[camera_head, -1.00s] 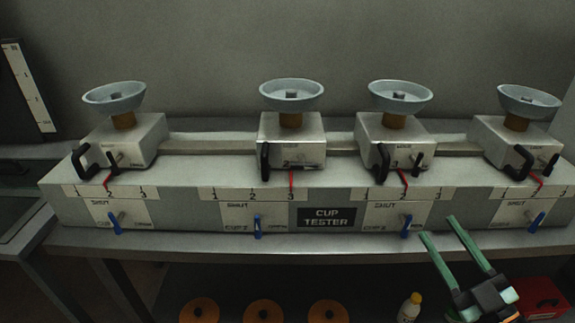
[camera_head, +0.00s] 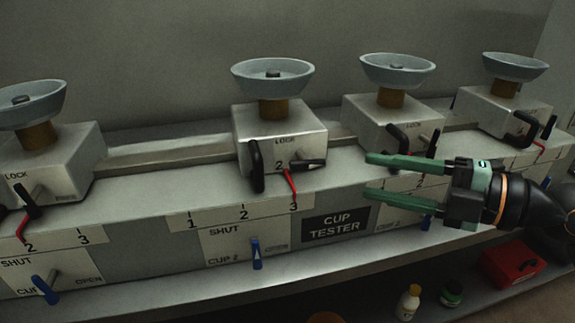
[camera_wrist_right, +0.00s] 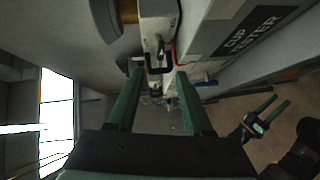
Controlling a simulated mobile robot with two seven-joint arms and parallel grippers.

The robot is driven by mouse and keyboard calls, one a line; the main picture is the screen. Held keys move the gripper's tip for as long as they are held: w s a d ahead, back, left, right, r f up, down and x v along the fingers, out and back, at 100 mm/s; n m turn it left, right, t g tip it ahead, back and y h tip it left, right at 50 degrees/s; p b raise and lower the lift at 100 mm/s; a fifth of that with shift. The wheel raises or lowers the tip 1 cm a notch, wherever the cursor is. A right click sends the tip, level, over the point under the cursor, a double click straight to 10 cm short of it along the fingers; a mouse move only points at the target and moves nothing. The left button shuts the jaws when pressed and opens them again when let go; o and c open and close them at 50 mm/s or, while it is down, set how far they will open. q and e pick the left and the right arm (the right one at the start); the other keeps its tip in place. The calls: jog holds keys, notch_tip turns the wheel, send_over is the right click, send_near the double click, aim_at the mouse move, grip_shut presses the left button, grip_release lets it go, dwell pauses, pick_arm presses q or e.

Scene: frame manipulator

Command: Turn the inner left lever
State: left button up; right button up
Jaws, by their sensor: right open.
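The inner left unit (camera_head: 280,130) is a grey box under a pale dish, second from the left. Its small black lock lever (camera_head: 310,163) points right, just above a red pointer (camera_head: 291,184) near mark 3. A larger black handle (camera_head: 257,168) stands at its left, and a blue lever (camera_head: 256,254) hangs below. My right gripper (camera_head: 368,176) is open and empty, right of this unit, with its fingers pointing left. In the right wrist view the red pointer (camera_wrist_right: 174,52) shows beyond the fingertips (camera_wrist_right: 160,70). My left gripper (camera_wrist_right: 281,99) appears there, fingers apart and empty.
The inner right unit (camera_head: 375,120) stands behind my right gripper, which partly covers its front. The CUP TESTER plate (camera_head: 335,225) is on the bench face. A red box (camera_head: 511,263) and a white bottle (camera_head: 409,303) are below. Space in front of the inner left unit is clear.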

aim_at(313, 166)
jog(key=x, duration=1.2)
jog(key=shift+w+a+f+p, duration=0.15)
jog(key=shift+w+p, duration=0.05)
jog(key=shift+p, duration=0.1)
grip_shut()
